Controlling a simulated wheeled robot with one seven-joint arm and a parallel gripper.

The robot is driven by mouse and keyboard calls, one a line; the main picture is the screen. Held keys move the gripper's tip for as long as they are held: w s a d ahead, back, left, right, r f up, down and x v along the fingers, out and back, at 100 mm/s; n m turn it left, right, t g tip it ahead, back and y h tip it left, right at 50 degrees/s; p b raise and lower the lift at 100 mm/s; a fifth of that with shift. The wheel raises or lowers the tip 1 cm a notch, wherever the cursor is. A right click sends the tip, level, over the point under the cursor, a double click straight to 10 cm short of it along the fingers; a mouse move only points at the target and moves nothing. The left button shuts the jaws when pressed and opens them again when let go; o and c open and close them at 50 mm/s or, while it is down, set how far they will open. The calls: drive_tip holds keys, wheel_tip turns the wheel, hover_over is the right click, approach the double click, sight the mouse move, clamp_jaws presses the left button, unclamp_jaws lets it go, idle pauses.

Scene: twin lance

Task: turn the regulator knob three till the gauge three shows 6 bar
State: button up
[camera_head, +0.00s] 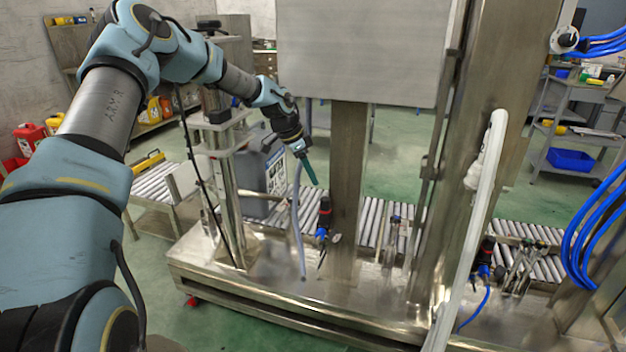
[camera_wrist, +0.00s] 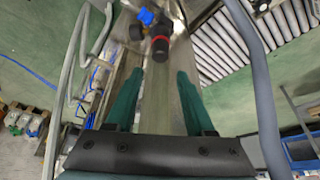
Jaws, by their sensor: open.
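My gripper (camera_head: 309,172) hangs in the air above and left of a black regulator knob (camera_head: 324,206) with a blue part below it, on the steel machine frame. In the wrist view my gripper (camera_wrist: 158,78) is open, its two green fingers apart with nothing between them. Beyond the fingertips, near the top middle, is a black knob (camera_wrist: 160,47) with a red ring, next to a blue fitting (camera_wrist: 146,16). A second similar black regulator (camera_head: 486,249) stands further right. I cannot tell which is number three. No gauge reading is legible.
A steel post (camera_head: 348,150) rises just right of the nearer knob. A grey hose (camera_head: 297,220) hangs close to my gripper. A roller conveyor (camera_head: 375,220) runs behind, with a grey canister (camera_head: 262,180) at left. Blue hoses (camera_head: 590,235) hang at right.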

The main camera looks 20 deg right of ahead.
drive_tip(key=shift+o, duration=0.8)
drive_tip(key=shift+f, duration=0.1)
drive_tip(key=shift+o, duration=0.5)
drive_tip(key=s+f+n+h+b, duration=0.1)
drive_tip(key=s+f+b, duration=0.1)
drive_tip(key=f, duration=0.1)
drive_tip(key=s+f+n+t+h+b, duration=0.1)
drive_tip(key=f+b, duration=0.1)
drive_tip(key=f, duration=0.2)
drive_tip(key=s+f+t+h+b, duration=0.1)
drive_tip(key=s+f+h, duration=0.1)
drive_tip(key=f, duration=0.1)
drive_tip(key=shift+s+a+f+n+b, duration=0.2)
drive_tip(key=shift+s+f+n+b, duration=0.1)
drive_tip(key=shift+f+n+b, duration=0.1)
wheel_tip(320, 180, down, 2)
drive_tip(key=s+d+n+t+h+b, duration=0.1)
drive_tip(key=s+d+t+h+b, duration=0.1)
drive_tip(key=h+b, duration=0.1)
drive_tip(key=n+t+h+b, duration=0.2)
drive_tip(key=n+t+b, duration=0.45)
drive_tip(key=t, duration=0.25)
approach(324, 203)
drive_tip(key=shift+n, duration=0.45)
drive_tip(key=x, duration=0.9)
drive_tip(key=shift+w+p, duration=0.15)
drive_tip(key=shift+p, duration=0.25)
